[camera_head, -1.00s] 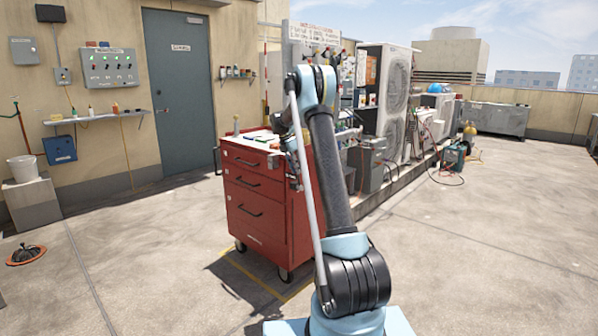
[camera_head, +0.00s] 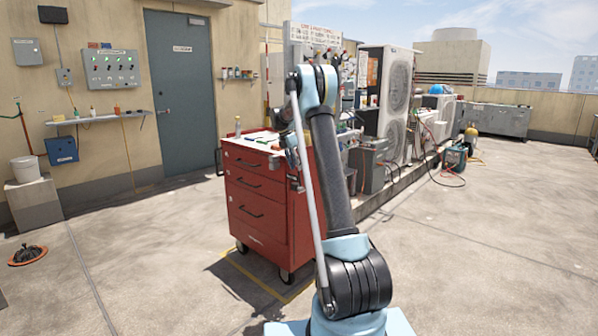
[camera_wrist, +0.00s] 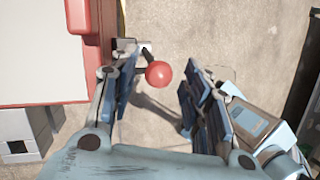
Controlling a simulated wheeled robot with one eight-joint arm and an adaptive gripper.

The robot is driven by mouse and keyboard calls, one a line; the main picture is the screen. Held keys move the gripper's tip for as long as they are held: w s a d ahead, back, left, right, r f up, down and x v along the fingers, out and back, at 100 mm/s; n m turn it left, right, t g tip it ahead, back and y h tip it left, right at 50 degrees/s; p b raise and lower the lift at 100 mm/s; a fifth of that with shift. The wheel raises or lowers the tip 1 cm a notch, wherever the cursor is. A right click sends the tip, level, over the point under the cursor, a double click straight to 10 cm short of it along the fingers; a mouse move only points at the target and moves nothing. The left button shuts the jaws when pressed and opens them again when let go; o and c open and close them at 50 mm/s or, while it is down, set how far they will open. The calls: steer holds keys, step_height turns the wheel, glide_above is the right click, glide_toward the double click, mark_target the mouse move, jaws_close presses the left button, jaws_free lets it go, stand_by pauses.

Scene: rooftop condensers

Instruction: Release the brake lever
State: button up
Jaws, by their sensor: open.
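The brake lever is a short dark rod with a round red knob (camera_wrist: 158,74), seen in the wrist view beside the edge of the red tool cart. Its rod meets a metal bracket near the cart. My gripper (camera_wrist: 160,88) is open, with one finger on each side in the picture, and the knob shows in the gap near the left fingertip. I cannot tell whether that finger touches it. In the head view my gripper (camera_head: 290,158) is small beside the cart's right side, partly hidden by my arm, and the knob is not clearly visible there.
The red tool cart (camera_head: 262,222) stands close to my arm, with small items on its top. Condenser units (camera_head: 383,95) and grey boxes line a curb behind it. Open concrete floor (camera_head: 480,260) lies to the right.

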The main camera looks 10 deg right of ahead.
steer(key=v, duration=0.9)
steer(key=shift+r, duration=0.1)
steer(key=s+d+r+m+y, duration=0.15)
steer(key=s+m, duration=0.25)
steer(key=s, duration=0.7)
steer(key=s+d+r+m+t, duration=0.15)
steer(key=s+m, duration=0.25)
steer(key=s, duration=0.7)
steer(key=s+d+r+m+y, duration=0.15)
steer(key=s+m, duration=0.25)
steer(key=s, duration=0.7)
steer(key=s+f+m, duration=0.4)
steer(key=s+f, duration=0.3)
steer(key=s, duration=0.3)
steer(key=s+f+m, duration=0.4)
steer(key=s+f, duration=0.3)
steer(key=s, duration=0.3)
steer(key=s+f+m+t+y, duration=0.1)
steer(key=s+f+m, duration=0.3)
steer(key=s+f, duration=0.3)
steer(key=s, duration=0.3)
steer(key=shift+d, duration=0.2)
